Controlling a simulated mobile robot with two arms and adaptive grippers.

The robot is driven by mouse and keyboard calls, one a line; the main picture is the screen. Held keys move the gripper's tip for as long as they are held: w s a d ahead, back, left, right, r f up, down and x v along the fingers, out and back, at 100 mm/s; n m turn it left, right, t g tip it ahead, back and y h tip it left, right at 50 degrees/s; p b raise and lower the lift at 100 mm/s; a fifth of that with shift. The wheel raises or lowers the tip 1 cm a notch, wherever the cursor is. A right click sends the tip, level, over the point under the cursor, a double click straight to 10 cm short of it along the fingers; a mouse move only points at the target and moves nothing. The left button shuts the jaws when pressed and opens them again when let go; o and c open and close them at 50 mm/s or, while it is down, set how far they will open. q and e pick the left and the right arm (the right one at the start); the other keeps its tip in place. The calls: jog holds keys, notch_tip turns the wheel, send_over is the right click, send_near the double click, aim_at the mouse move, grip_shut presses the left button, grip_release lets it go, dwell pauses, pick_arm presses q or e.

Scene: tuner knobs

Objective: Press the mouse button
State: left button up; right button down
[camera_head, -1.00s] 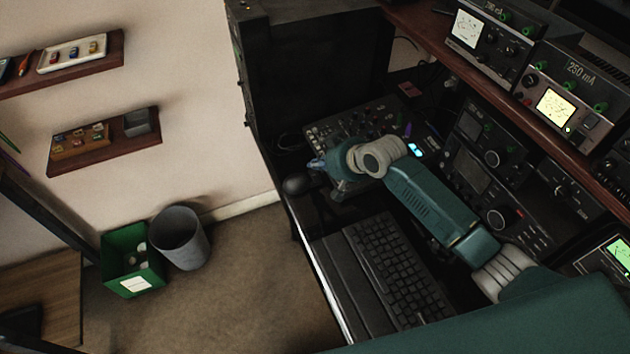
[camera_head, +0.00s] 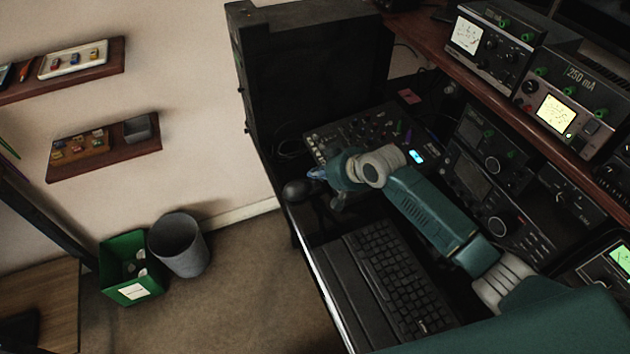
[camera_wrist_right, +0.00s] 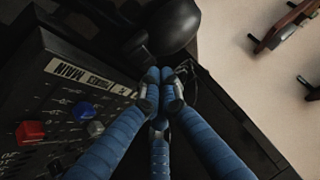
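The black mouse (camera_head: 297,190) lies near the left edge of the dark desk, beyond the keyboard. It looks like the dark rounded shape at the top of the right wrist view (camera_wrist_right: 172,28). My right gripper (camera_head: 316,174) is just to the right of the mouse in the head view. Its blue fingers come together at the tips in the right wrist view (camera_wrist_right: 160,78), with nothing seen between them. The tips point at the mouse, and I cannot tell whether they touch it. My left gripper is not in view.
A black keyboard (camera_head: 392,275) lies in front of my right arm. A mixer panel with knobs (camera_head: 375,130) is beside the gripper; its red knob (camera_wrist_right: 31,132) and blue knob (camera_wrist_right: 84,110) are close in the wrist view. A large black case (camera_head: 315,75) stands behind.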

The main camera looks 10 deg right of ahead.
aim_at(316, 183)
dwell(0.6)
jog(key=shift+f, duration=0.4)
jog(key=shift+f, duration=0.3)
dwell(0.6)
jog(key=shift+r+p, duration=0.7)
jog(key=shift+p, duration=0.1)
notch_tip(316, 183, up, 5)
jog(key=p, duration=0.5)
jog(key=shift+r, duration=0.1)
